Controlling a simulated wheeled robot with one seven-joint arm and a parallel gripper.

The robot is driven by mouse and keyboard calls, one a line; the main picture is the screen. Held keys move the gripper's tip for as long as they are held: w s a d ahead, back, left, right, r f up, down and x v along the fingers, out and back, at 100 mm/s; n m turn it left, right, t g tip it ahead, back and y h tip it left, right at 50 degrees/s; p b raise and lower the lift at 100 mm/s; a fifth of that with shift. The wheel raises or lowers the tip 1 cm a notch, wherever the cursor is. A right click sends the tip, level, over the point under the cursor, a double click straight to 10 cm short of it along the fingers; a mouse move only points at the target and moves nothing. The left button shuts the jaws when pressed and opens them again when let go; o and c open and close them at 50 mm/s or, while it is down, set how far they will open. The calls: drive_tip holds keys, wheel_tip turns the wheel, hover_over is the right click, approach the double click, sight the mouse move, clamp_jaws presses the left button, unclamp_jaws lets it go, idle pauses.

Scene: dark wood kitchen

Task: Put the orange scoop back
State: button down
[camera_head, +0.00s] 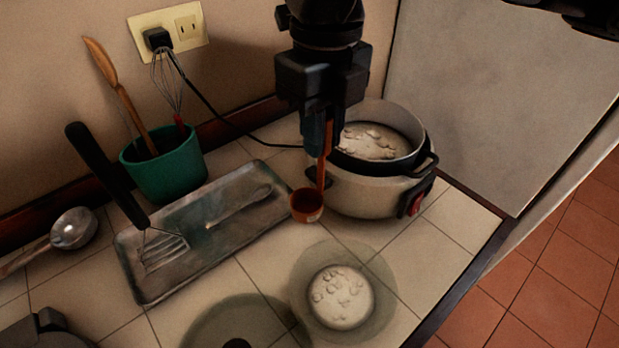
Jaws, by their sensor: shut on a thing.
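The orange scoop (306,204) has a small round cup and an upright handle. My gripper (319,140) is shut on the top of its handle, and the scoop hangs with its cup at the bottom. In the picture it shows in front of the left side of the rice cooker (365,193). I cannot tell whether the cup touches anything. The green holder (168,172) at the left holds a wooden utensil (118,88) and a whisk (168,82). The metal tray (135,277) lies in the middle with utensils on it.
A round glass-like bowl or lid (378,295) with pale contents sits in front of the cooker. A ladle (72,230) lies at the left. A cable runs from the wall socket (188,30) behind the tray. The counter ends at the right.

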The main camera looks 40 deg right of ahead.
wheel_tip(320, 180, down, 6)
drive_tip(key=shift+f+p, duration=0.2)
drive_tip(key=shift+p, duration=0.2)
drive_tip(key=shift+f, duration=0.15)
drive_tip(key=c, duration=1)
unclamp_jaws()
wheel_tip(320, 180, up, 12)
drive_tip(key=shift+r+b, duration=0.2)
drive_tip(key=shift+b, duration=0.4)
